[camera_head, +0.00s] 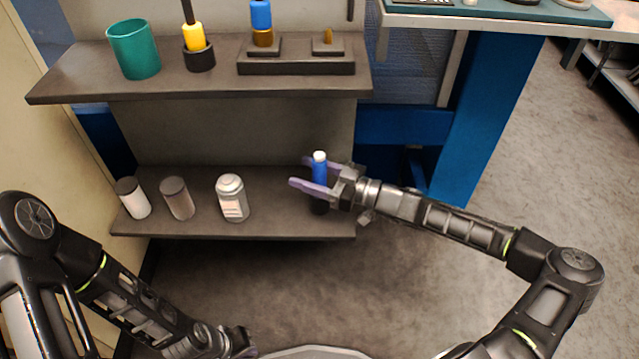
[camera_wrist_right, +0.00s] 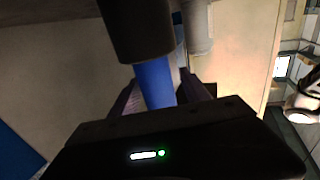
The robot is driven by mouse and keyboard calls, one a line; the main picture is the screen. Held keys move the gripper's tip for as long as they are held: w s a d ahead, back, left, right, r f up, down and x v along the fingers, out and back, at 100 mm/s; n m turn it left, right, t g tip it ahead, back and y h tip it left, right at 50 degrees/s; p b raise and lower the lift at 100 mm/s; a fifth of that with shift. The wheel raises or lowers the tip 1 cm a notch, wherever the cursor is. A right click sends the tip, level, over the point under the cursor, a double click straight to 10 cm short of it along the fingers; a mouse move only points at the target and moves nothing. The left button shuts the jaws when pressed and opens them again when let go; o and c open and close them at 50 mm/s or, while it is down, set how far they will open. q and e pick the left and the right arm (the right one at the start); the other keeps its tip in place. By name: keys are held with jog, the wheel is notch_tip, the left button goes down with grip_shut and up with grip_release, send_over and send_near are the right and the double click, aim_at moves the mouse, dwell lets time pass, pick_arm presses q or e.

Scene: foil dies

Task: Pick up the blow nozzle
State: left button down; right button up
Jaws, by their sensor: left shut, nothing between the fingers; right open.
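A slim blue piece with a white top (camera_head: 320,170), apparently the blow nozzle, stands upright at the right end of the lower shelf. Its lower part is dark, possibly a holder. My right gripper (camera_head: 299,172) is open, with its purple fingers on either side of the blue part; contact cannot be told. In the right wrist view the blue part (camera_wrist_right: 154,84) lies between the fingers, and a wider black cylinder (camera_wrist_right: 136,28) adjoins it. My left gripper (camera_head: 246,350) is shut and empty at the bottom edge, away from the shelf.
The lower shelf (camera_head: 275,225) also holds a white-and-grey can (camera_head: 232,198), a grey cylinder (camera_head: 177,198) and a white dark-topped cylinder (camera_head: 133,198). The upper shelf (camera_head: 90,88) above carries a teal cup (camera_head: 135,50), a yellow-handled tool (camera_head: 194,38) and a dark block (camera_head: 295,66). Floor in front is clear.

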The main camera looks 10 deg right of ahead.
jog(key=shift+c, duration=0.2)
dwell(0.3)
grip_shut()
dwell(0.4)
